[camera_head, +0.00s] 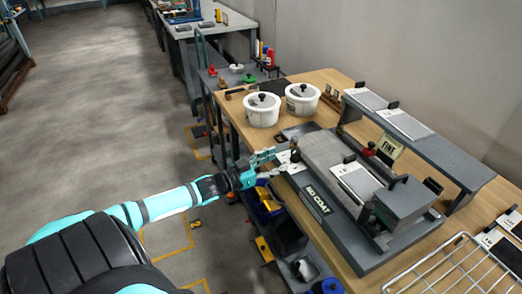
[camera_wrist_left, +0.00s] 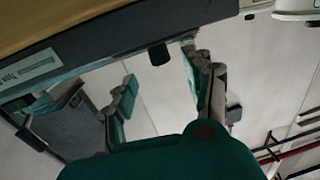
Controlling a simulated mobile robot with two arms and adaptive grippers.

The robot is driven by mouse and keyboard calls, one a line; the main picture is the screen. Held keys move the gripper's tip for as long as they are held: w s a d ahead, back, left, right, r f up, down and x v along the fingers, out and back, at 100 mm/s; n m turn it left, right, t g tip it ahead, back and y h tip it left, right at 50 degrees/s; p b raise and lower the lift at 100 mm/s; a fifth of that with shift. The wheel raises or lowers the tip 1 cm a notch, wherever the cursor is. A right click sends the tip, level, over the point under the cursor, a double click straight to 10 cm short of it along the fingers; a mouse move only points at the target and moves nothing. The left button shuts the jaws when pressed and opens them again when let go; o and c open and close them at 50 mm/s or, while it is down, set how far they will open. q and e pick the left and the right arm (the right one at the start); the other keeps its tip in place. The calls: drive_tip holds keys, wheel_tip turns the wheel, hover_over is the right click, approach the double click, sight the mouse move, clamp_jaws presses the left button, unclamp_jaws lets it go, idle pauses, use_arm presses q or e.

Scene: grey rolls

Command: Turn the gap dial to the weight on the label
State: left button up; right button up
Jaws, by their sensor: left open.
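The grey coating machine (camera_head: 338,215) marked "NO COAT" (camera_head: 316,201) stands on the wooden bench. A small dark upright knob (camera_head: 295,150) sits at its near-left end; I cannot tell if it is the gap dial. A tan label reading "FINE" (camera_head: 390,146) stands by the raised shelf; no weight is legible on it. My left gripper (camera_head: 268,164) is open and empty beside the machine's left end, close to the knob. In the left wrist view, the open fingers (camera_wrist_left: 164,88) are apart with nothing between them, and a black knob (camera_wrist_left: 158,54) shows just beyond them. My right gripper is out of view.
Two white lidded pots (camera_head: 262,110) stand at the bench's far end. A grey raised shelf (camera_head: 430,145) runs behind the machine. A white wire rack (camera_head: 460,268) lies at the front right. Bins (camera_head: 287,236) sit below the bench edge. The floor at left is clear.

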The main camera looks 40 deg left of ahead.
use_arm(q)
drive_tip(key=shift+v, duration=2.6)
